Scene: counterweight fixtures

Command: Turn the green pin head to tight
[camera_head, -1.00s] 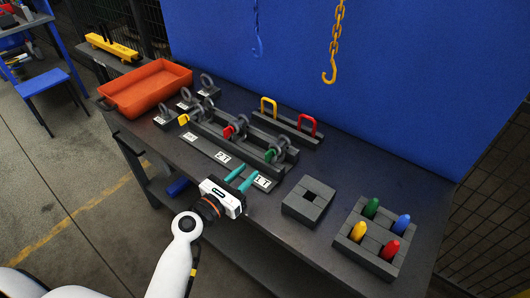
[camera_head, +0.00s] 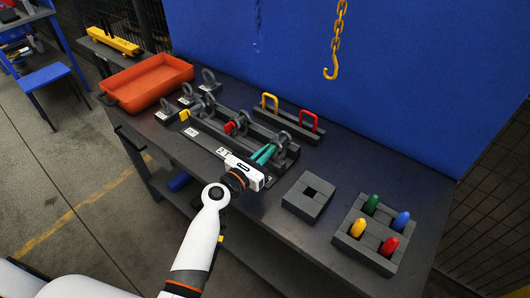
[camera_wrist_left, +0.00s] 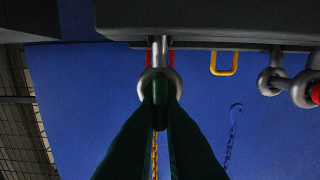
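My left gripper (camera_head: 267,151) reaches the shackle (camera_head: 281,140) at the right end of the dark fixture. Its teal fingers are close together and cover the green pin head in the head view. In the left wrist view the fingers (camera_wrist_left: 161,92) are dark green and narrow in front of the grey shackle ring (camera_wrist_left: 146,82). The green pin head (camera_wrist_left: 160,116) shows between them, with a finger against each side. How far the pin is turned cannot be told. The middle shackle has a red pin head (camera_head: 229,127), the left one a yellow pin head (camera_head: 184,115). My right gripper is out of view.
A block with a square hole (camera_head: 308,198) and a tray (camera_head: 366,255) of several coloured pegs stand to the right. A rail with yellow and red handles (camera_head: 308,121) lies behind the fixture. An orange bin (camera_head: 150,82) stands at left; a yellow hook (camera_head: 331,72) hangs above.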

